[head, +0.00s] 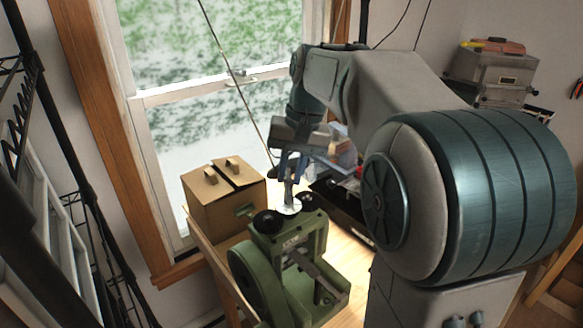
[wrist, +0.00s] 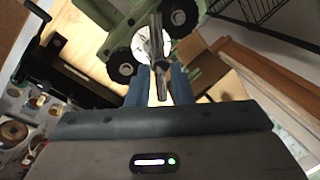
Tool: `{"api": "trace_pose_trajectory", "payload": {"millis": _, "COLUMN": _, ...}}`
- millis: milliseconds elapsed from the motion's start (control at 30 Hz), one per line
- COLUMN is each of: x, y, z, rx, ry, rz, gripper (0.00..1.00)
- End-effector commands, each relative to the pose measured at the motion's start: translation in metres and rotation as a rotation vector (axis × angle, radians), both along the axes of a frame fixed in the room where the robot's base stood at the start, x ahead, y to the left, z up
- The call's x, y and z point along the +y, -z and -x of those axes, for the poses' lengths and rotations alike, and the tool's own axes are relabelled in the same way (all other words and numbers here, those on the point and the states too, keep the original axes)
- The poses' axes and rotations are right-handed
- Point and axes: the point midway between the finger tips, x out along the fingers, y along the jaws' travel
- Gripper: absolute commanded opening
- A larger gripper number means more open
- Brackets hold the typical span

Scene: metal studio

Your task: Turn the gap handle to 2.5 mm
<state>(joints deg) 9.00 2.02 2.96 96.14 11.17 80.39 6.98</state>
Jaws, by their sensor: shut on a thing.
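The green rolling mill (head: 312,240) stands on the wooden bench, with two black round knobs (head: 267,221) on its top. My gripper (head: 290,168) is above the mill and shut on the handle. In the wrist view, the blue fingers (wrist: 159,72) stand on either side of the handle (wrist: 158,48), with the pale dial (wrist: 140,46) behind it. The dial's marks are too small to read, so the gap setting cannot be told.
A cardboard box (head: 222,198) stands behind and left of the mill, by the window. A dark open case (head: 345,212) lies to the right. A black wire rack (head: 75,200) stands at the far left. A grey metal machine (head: 490,75) is at the back right.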

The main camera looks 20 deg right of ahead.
Motion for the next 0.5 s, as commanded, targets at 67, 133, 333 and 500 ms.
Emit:
{"api": "trace_pose_trajectory", "payload": {"millis": 67, "x": 0.0007, "y": -0.0023, "z": -0.0013, "rx": -0.006, "ry": -0.042, "rz": -0.001, "gripper": 0.00}}
{"api": "trace_pose_trajectory", "payload": {"millis": 133, "x": 0.0009, "y": -0.0024, "z": -0.0015, "rx": -0.006, "ry": -0.073, "rz": -0.001, "gripper": 0.00}}
{"api": "trace_pose_trajectory", "payload": {"millis": 333, "x": 0.0015, "y": -0.0023, "z": -0.0018, "rx": -0.006, "ry": -0.132, "rz": -0.001, "gripper": 0.00}}
{"api": "trace_pose_trajectory", "payload": {"millis": 500, "x": 0.0016, "y": -0.0021, "z": -0.0020, "rx": -0.007, "ry": -0.151, "rz": 0.000, "gripper": 0.00}}
